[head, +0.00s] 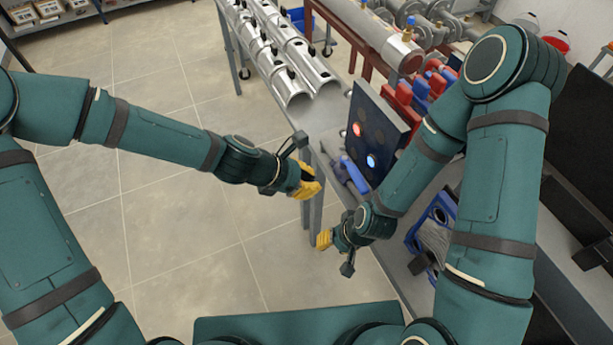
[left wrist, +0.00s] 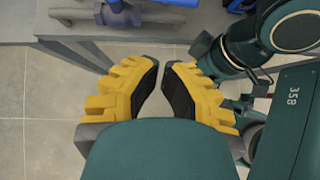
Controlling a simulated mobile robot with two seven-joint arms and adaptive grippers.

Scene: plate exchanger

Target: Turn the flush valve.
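A blue lever-like part (head: 354,176) with grey pipework beside it is on the bench, at the foot of a dark panel; it looks like the flush valve. In the left wrist view a blue valve body (left wrist: 120,14) shows at the top edge, partly cut off. My left gripper (head: 308,184) has yellow fingers and is just left of the bench edge, apart from the valve. In the left wrist view its fingers (left wrist: 165,68) are apart with nothing between them. My right gripper (head: 325,239) is lower, by the bench's front edge; its finger opening is hidden.
The dark panel (head: 378,135) has a lit red and a lit blue lamp. Metal half-cylinder covers (head: 285,75) lie on the bench behind. Red and blue parts (head: 418,92) stand right of the panel. A blue-framed item (head: 435,225) is beside my right arm. The tiled floor on the left is clear.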

